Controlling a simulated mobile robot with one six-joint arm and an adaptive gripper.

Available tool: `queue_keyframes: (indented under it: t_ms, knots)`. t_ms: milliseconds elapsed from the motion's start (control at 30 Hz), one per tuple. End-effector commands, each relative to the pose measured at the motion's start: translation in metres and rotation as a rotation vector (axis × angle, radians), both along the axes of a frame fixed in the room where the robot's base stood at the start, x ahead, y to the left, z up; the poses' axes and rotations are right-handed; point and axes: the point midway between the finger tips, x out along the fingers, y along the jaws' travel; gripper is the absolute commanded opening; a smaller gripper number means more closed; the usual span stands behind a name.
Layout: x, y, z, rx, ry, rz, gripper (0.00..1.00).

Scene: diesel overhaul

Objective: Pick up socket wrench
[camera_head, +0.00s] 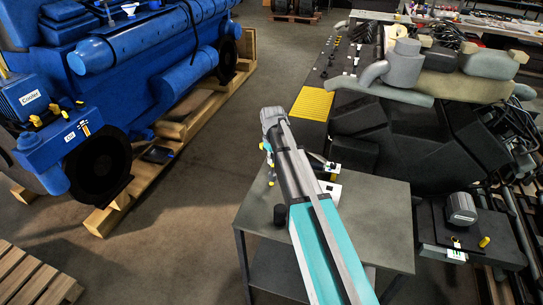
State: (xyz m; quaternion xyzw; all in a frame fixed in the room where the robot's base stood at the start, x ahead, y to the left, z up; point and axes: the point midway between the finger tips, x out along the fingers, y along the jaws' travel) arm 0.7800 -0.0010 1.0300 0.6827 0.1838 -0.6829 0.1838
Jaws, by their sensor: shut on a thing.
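My teal and grey arm reaches from the bottom edge over a dark grey metal table (376,205) and ends in a grey joint in the middle of the view. I cannot make out my gripper's jaws; the arm seems to hide them. I cannot make out a socket wrench either. A small black cylindrical thing (280,214) shows at the table's left part, beside the arm. A white item (329,189) lies partly behind the arm on the table.
A big blue engine (130,50) rests on wooden pallets (180,127) at the left. A black workbench with a yellow panel (312,104) and grey pipes (398,95) stands behind the table. A small dark stand (480,250) is at right. The floor between engine and table is clear.

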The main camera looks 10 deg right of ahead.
Motion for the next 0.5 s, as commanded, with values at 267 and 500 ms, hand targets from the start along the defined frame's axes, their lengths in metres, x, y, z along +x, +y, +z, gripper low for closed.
queue_keyframes:
  t_ms: [267, 500]
  knots:
    - [-0.03, 0.0, 0.04, 0.0, 0.0, 0.0, 0.0]
    - [-0.08, 0.0, 0.059, 0.0, 0.0, 0.0, 0.0]
